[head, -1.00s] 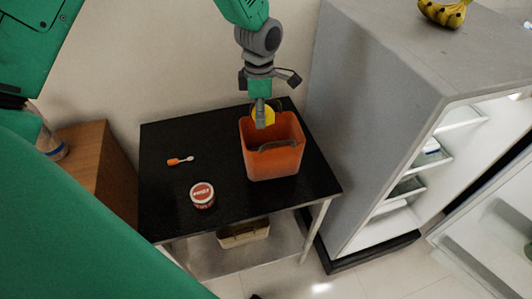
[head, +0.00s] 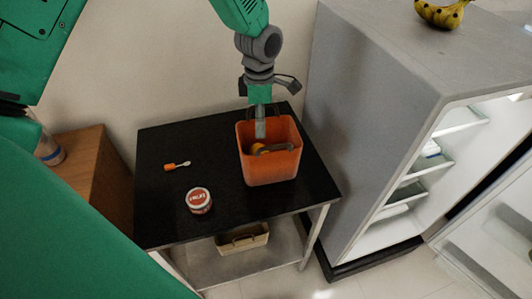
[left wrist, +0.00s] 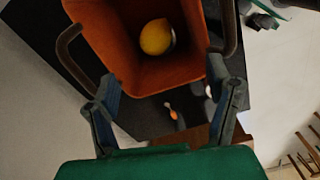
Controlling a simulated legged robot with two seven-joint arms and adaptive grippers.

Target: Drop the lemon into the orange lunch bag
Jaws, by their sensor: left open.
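The orange lunch bag (head: 270,168) stands open and upright on the black table. In the left wrist view the lemon (left wrist: 157,37) lies within the orange walls of the bag (left wrist: 95,28), apart from my fingers. My left gripper (head: 260,128) is over the bag's mouth, and its fingers (left wrist: 161,70) are spread and empty in the left wrist view. My right gripper is not in view.
On the black table (head: 215,222), a toothbrush with an orange end (head: 177,166) and a red and white tub (head: 199,200) are left of the bag. A grey fridge (head: 365,120) stands open at right with bananas (head: 441,13) on top. A basket (head: 242,238) is on the lower shelf.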

